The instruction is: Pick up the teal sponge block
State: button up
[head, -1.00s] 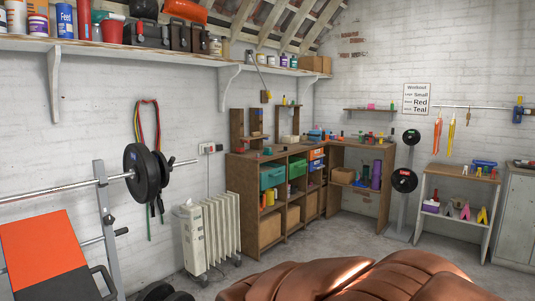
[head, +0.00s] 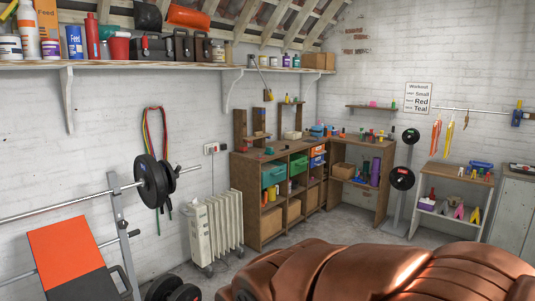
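I cannot pick out the teal sponge block for certain in the head view. Small coloured items stand on the wooden workbench unit (head: 250,205) at the back, too small to tell apart. A teal bin (head: 273,174) sits in its upper left compartment. My gripper is not in view.
A large brown leather thing (head: 390,272) fills the lower right foreground. A white radiator (head: 213,228), a barbell rack with a red-orange bench (head: 65,255) and plates (head: 172,290) stand at left. A small shelf table (head: 455,172) holds items at right. Grey floor (head: 345,225) is clear before the workbench.

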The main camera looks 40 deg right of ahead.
aim_at(269, 150)
jog(key=z, duration=1.3)
jog(key=i, duration=2.2)
jog(key=z, duration=0.45)
jog(key=i, duration=1.85)
jog(key=u, duration=1.25)
jog(key=i, duration=1.6)
jog(key=u, duration=0.95)
